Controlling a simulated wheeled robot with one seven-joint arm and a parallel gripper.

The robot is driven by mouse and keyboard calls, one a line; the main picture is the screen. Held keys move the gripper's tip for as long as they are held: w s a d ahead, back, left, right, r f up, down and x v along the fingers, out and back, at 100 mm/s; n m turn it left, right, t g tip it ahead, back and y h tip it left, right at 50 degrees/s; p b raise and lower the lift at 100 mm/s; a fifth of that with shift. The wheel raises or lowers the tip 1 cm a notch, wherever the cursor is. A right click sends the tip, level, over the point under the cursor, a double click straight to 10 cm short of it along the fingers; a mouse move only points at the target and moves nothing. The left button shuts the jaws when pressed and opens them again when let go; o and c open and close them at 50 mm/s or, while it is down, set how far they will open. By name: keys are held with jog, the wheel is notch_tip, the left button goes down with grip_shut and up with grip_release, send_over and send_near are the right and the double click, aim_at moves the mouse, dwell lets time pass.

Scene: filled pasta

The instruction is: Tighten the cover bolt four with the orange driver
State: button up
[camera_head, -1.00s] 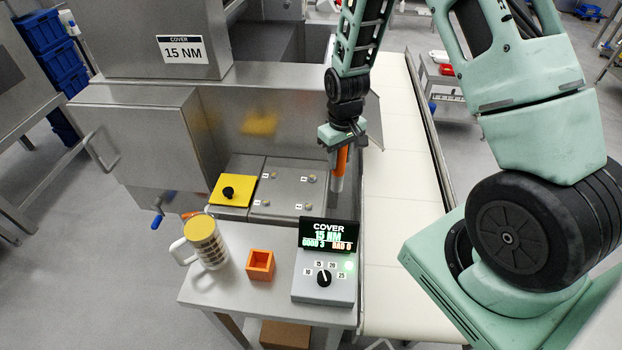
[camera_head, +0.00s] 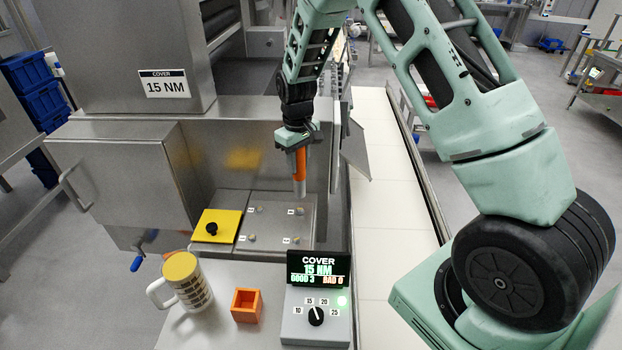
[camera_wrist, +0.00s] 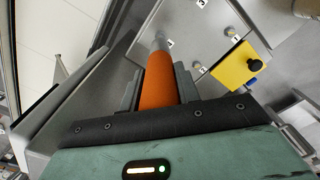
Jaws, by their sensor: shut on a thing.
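My gripper (camera_head: 297,146) is shut on the orange driver (camera_head: 300,165), which hangs upright with its grey shaft downward. The grey cover plate (camera_head: 275,228) lies below, with several small bolts beside small number labels. The driver's tip shows just above the far right bolt (camera_head: 299,211) in the head view; I cannot tell whether they touch. In the wrist view the driver (camera_wrist: 160,78) points away between the fingers, its tip by a label on the plate (camera_wrist: 185,28). That label is too blurred to read surely, and the tip hides the bolt there.
The torque controller (camera_head: 316,322) reads COVER 15 NM, GOOD 3, BAD 0, with a green light. An orange holder (camera_head: 246,305) and a mug (camera_head: 185,282) stand nearby. A yellow plate with a black knob (camera_head: 211,229) adjoins the cover. Steel walls rise behind; a white conveyor (camera_head: 390,200) runs right.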

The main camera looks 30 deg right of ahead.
aim_at(299, 181)
jog(key=shift+w+r, duration=0.1)
dwell(0.3)
jog(key=shift+f+b, duration=1.75)
jog(key=shift+f, duration=1.05)
jog(key=shift+f+b, duration=0.6)
jog(key=shift+f, duration=0.4)
jog(key=shift+r, duration=0.1)
dwell(0.4)
jog(key=shift+r+p, duration=1.7)
jog(key=shift+r, duration=0.8)
jog(key=shift+f, duration=0.1)
